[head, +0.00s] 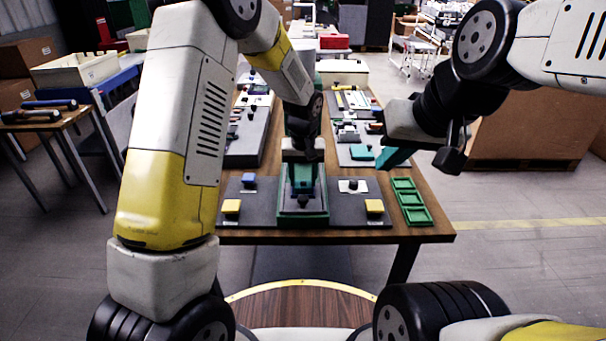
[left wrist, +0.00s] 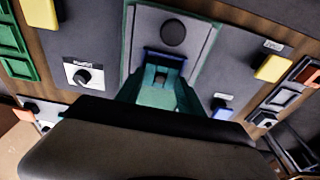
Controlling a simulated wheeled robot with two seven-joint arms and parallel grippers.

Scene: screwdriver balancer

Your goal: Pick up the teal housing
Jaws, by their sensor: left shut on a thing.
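The teal housing (left wrist: 158,98) shows in the left wrist view, directly in front of my left gripper, with a dark blue part (left wrist: 165,57) at its far end. It is over or in a green-rimmed grey fixture (head: 303,216) at the front middle of the table; I cannot tell if it touches the fixture. My left gripper (head: 303,158) reaches down there from above and is shut on the housing; the fingertips are mostly hidden. My right gripper (head: 428,150) hangs near the table's right edge. A teal piece (head: 394,157) shows beside it; I cannot tell whether it is held.
Yellow blocks (head: 231,207) (head: 374,206), a blue block (head: 249,182) and a black knob (head: 353,185) flank the fixture on grey boards. A green compartment tray (head: 411,203) lies at the right edge. More parts boards (head: 250,140) stand behind. A cardboard box (head: 535,135) is at right.

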